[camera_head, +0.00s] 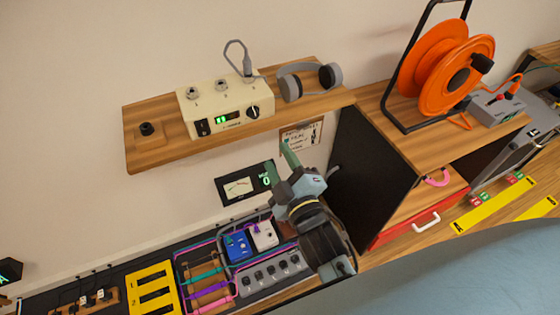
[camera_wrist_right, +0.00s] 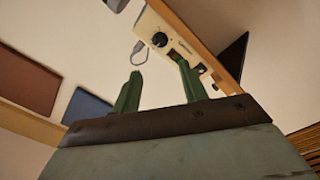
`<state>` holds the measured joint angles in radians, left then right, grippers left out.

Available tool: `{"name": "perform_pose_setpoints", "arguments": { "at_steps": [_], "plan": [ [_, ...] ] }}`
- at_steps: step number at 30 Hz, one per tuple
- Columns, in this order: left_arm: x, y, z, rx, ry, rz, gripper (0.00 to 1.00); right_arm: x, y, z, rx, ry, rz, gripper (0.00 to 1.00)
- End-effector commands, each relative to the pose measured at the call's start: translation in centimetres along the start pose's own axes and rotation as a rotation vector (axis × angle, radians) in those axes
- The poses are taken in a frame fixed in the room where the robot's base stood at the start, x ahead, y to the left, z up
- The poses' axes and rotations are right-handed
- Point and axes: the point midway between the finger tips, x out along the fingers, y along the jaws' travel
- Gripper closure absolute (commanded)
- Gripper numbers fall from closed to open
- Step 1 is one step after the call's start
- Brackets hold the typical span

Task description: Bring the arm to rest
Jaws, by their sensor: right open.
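My right gripper (camera_head: 283,158) is in the middle of the head view, in front of the wall below the wooden shelf. Its two green fingers also show in the right wrist view (camera_wrist_right: 158,90), spread apart with nothing between them. The cream amplifier box (camera_head: 225,108) stands on the shelf above and left of the gripper, with sockets on top, a green display and a black knob. Part of this box shows past the fingers in the right wrist view (camera_wrist_right: 170,40). My left gripper is in neither view.
The wooden shelf (camera_head: 160,157) also holds grey headphones (camera_head: 310,80). A meter panel (camera_head: 243,184) is on the wall just left of the gripper. A black cabinet side (camera_head: 370,175) stands close on its right. An orange cable reel (camera_head: 440,65) is at upper right. Pedals (camera_head: 275,275) lie below.

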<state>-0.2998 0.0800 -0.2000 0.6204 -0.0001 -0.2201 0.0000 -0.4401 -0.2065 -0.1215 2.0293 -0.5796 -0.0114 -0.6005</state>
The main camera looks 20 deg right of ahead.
Motion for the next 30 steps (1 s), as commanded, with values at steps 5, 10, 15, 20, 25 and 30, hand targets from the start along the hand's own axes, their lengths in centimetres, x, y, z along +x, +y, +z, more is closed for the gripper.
{"name": "perform_pose_setpoints", "arguments": {
  "at_steps": [5, 10, 15, 20, 25, 30],
  "plan": [
    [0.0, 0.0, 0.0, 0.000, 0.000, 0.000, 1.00, 0.0, 0.0, 0.0, 0.000, 0.000, 0.000, 0.57],
    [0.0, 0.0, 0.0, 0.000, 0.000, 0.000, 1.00, 0.0, -0.2, 0.1, 0.002, -0.001, -0.004, 0.57],
    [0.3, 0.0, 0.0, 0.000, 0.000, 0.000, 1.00, -0.3, -4.8, 2.3, 0.060, -0.037, -0.102, 0.57],
    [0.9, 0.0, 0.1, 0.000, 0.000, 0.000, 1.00, -2.5, -14.5, 7.5, 0.191, -0.152, -0.310, 0.57],
    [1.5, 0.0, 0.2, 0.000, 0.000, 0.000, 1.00, -7.9, -24.2, 14.5, 0.331, -0.346, -0.524, 0.57],
    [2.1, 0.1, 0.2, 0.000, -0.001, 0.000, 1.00, -15.8, -31.4, 22.1, 0.445, -0.598, -0.692, 0.57]
  ]
}}
